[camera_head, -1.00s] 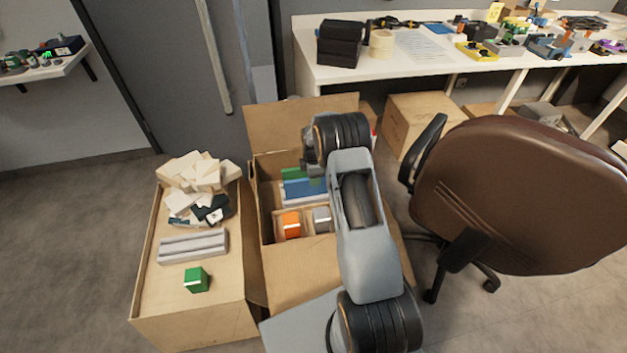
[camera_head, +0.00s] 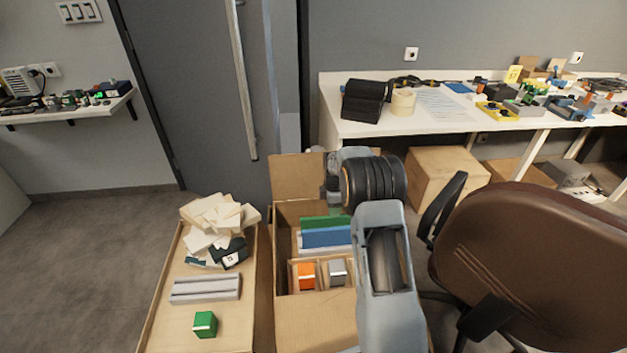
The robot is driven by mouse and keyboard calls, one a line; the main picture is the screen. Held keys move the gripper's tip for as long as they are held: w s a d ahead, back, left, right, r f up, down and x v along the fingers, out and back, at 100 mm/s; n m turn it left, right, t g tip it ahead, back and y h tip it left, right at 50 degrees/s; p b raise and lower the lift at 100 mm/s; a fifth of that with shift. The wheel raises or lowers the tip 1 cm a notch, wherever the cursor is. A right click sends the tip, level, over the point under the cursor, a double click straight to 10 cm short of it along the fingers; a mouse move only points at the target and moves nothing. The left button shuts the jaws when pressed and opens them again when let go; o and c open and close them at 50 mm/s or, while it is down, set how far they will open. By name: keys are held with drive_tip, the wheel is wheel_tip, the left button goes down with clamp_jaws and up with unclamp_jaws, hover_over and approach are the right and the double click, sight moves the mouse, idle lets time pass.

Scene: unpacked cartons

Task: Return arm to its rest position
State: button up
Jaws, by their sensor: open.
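My arm (camera_head: 385,255) rises from the bottom edge in front of the open carton, with its wrist over the carton's back right part. My gripper (camera_head: 333,190) is a small grey shape at the left of the black wrist joint, near the carton's raised back flap. It is open, and nothing shows in it. Its fingers are small and partly hidden. The open carton (camera_head: 287,216) holds a green board (camera_head: 318,222), a blue board (camera_head: 326,238), an orange block (camera_head: 306,276) and a grey block (camera_head: 337,271) in compartments. My arm hides the carton's right side.
Left of the carton, a box top (camera_head: 165,325) bears a green cube (camera_head: 205,324), a grey grooved block (camera_head: 206,289) and a pile of pale blocks (camera_head: 215,216). A brown chair (camera_head: 545,265) stands close on the right. A cluttered white workbench (camera_head: 440,127) runs behind.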

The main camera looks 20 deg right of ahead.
drive_tip(key=s+a+f+m+g, duration=0.1)
drive_tip(key=s+m, duration=0.3)
drive_tip(key=m, duration=0.3)
drive_tip(key=s+a+r+m+t+p, duration=0.1)
drive_tip(key=s+a+r+m+p, duration=0.2)
drive_tip(key=r, duration=0.9)
drive_tip(key=s+a+r+m+t+p, duration=0.2)
drive_tip(key=s+a+r+p, duration=0.2)
drive_tip(key=s+r+p, duration=0.5)
drive_tip(key=s+a+r+m+t+p, duration=0.1)
drive_tip(key=s+a+r+m+p, duration=0.2)
drive_tip(key=s+r+p, duration=0.4)
drive_tip(key=s+a+r, duration=0.1)
drive_tip(key=s+r, duration=0.4)
drive_tip(key=r, duration=0.4)
drive_tip(key=shift+s+a+r+m+t, duration=0.15)
drive_tip(key=shift+s+r+m+t, duration=0.15)
drive_tip(key=shift+r, duration=0.1)
